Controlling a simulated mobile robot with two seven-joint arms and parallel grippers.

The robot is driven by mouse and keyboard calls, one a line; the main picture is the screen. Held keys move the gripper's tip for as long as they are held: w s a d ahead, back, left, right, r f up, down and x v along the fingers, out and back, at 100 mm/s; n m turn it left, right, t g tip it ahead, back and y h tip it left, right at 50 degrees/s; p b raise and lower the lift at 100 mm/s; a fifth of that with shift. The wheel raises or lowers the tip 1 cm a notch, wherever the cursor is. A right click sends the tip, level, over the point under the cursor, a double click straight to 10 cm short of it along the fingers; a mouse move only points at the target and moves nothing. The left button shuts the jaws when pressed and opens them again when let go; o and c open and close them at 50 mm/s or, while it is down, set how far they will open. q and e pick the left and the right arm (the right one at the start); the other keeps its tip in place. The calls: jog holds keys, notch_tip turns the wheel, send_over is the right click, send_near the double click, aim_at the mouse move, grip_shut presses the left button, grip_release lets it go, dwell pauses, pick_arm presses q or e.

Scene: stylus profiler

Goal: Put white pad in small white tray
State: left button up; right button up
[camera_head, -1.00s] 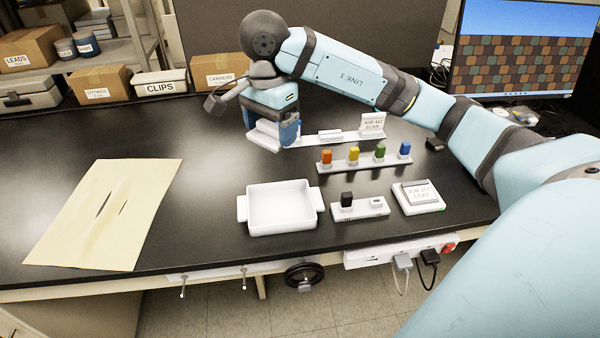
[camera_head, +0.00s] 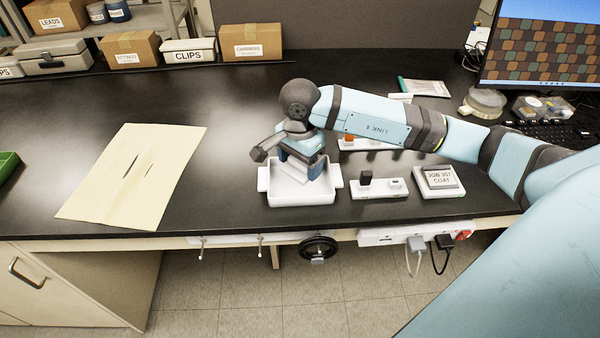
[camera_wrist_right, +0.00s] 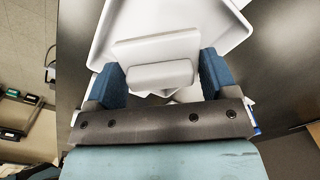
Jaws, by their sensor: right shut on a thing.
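The small white tray (camera_head: 275,198) with side handles stands near the front edge of the bench, in the middle of the head view. My right gripper (camera_head: 308,168) is over it, pointing down and shut on the white pad (camera_head: 290,174). Most of the pad is hidden behind the fingers in the head view. In the right wrist view, the white pad (camera_wrist_right: 160,76) sits between the blue fingers of the gripper (camera_wrist_right: 163,82), with the tray (camera_wrist_right: 228,30) beneath and around it. I cannot tell whether the pad touches the tray floor. My left gripper is not in view.
Right of the tray are a white holder (camera_head: 379,188) with a black block and a white device (camera_head: 439,182) labelled JOB 307 COAT. A partly hidden rack (camera_head: 372,144) is behind my arm. A beige sheet (camera_head: 130,178) lies left. Bench between sheet and tray is clear.

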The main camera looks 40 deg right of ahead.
aim_at(300, 173)
notch_tip(300, 173, down, 4)
jog(key=shift+f, duration=0.1)
jog(key=shift+f, duration=0.15)
jog(key=o, duration=0.8)
jog(key=shift+r, duration=0.45)
notch_tip(300, 173, up, 12)
jog(key=shift+f+b, duration=0.25)
jog(key=shift+b, duration=0.15)
